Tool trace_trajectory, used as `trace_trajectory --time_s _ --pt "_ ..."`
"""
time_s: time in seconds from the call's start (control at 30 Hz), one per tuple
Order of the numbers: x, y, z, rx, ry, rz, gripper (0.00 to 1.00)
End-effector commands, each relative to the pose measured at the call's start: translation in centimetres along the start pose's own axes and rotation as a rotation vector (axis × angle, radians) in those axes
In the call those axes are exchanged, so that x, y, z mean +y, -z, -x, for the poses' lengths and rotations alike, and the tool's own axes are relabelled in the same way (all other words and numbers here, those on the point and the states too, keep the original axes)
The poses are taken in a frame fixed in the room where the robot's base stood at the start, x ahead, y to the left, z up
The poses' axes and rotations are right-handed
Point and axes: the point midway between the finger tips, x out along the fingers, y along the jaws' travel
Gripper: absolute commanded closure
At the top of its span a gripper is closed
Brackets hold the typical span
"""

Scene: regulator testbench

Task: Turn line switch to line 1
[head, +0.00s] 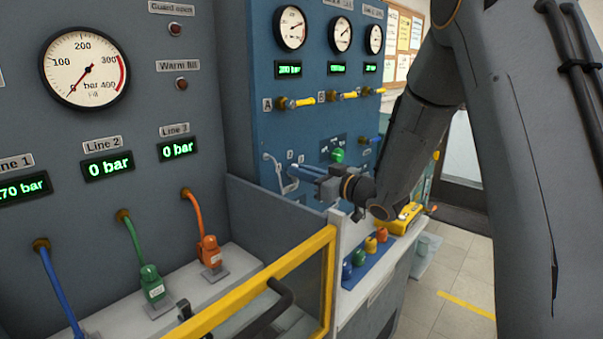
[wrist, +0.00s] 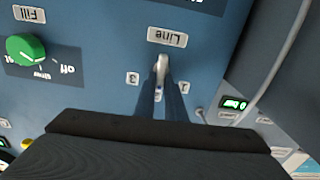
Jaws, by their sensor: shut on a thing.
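The line switch is a pale metal lever (wrist: 162,68) on the blue panel, under an upside-down "Line" label (wrist: 167,37) in the wrist view. The mark 3 (wrist: 133,78) shows left of it and the mark 1 (wrist: 183,87) right of it; the mark between is mostly covered. My gripper (wrist: 164,88) is shut on the lever, its two fingers on either side of it. In the head view my gripper (head: 293,170) reaches the lower blue panel; the lever itself is hard to make out there. I cannot tell exactly which mark the lever points to.
A green Fill knob (wrist: 26,48) sits beside the switch; it also shows in the head view (head: 338,155). A yellow-framed guard (head: 290,255) stands left of my arm. Colored plugs (head: 370,245) and a yellow device (head: 404,217) lie below it. Line 1 reads 170 bar (head: 22,189).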

Motion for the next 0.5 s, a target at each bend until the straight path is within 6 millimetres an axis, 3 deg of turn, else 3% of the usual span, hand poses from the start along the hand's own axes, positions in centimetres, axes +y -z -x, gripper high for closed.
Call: trace_trajectory --time_s 0.5 --pt "-0.51 -0.33 -0.13 0.003 0.000 0.394 1.00"
